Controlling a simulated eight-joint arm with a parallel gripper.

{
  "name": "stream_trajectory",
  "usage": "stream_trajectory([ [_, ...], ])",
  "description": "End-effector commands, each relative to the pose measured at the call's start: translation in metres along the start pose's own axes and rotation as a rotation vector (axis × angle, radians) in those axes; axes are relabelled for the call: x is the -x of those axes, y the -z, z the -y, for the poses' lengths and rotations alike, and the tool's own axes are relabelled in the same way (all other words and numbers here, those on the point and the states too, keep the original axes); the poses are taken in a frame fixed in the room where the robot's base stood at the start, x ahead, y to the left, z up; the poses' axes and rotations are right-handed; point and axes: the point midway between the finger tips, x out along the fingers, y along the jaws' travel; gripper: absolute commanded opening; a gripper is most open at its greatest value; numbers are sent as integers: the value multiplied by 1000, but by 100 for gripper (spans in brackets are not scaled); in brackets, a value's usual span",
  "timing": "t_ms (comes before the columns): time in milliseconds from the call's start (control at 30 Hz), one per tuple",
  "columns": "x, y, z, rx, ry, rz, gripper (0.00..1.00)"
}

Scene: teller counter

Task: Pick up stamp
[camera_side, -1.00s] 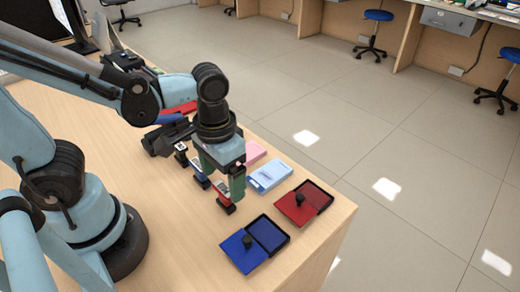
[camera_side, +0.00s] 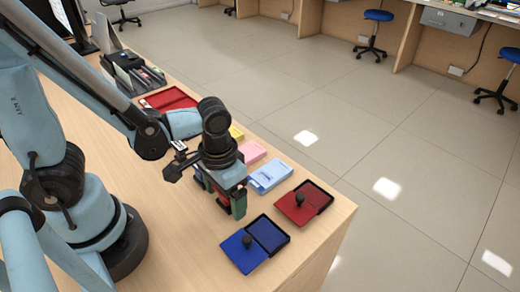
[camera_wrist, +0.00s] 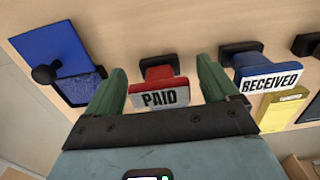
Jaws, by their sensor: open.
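The red PAID stamp (camera_wrist: 158,90) stands between the two green fingers of my gripper (camera_wrist: 160,72) in the wrist view, its white label facing the camera and its black end beyond. The fingers are open, one on each side of it, with visible gaps. In the side view my gripper (camera_side: 231,204) is low over the counter and mostly hides this stamp. A blue RECEIVED stamp (camera_wrist: 265,76) stands just right of the right finger in the wrist view.
A blue ink pad (camera_side: 243,252) and a red ink pad (camera_side: 297,208) lie open near the counter's corner. A light-blue box (camera_side: 269,176) and a pink pad (camera_side: 251,152) lie behind the gripper. Bare counter lies in front.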

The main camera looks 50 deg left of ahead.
Motion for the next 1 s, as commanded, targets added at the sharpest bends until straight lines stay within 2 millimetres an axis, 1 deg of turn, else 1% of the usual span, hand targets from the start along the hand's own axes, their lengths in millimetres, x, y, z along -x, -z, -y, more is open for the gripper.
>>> stream_trajectory([
  [167,0,0,0,0,0,0,87],
  [267,0,0,0,0,0,0,73],
  [533,0,0,0,0,0,0,32],
  [567,0,0,0,0,0,0,31],
  [800,0,0,0,0,0,0,31],
  [1000,6,0,0,0,0,0,31],
])
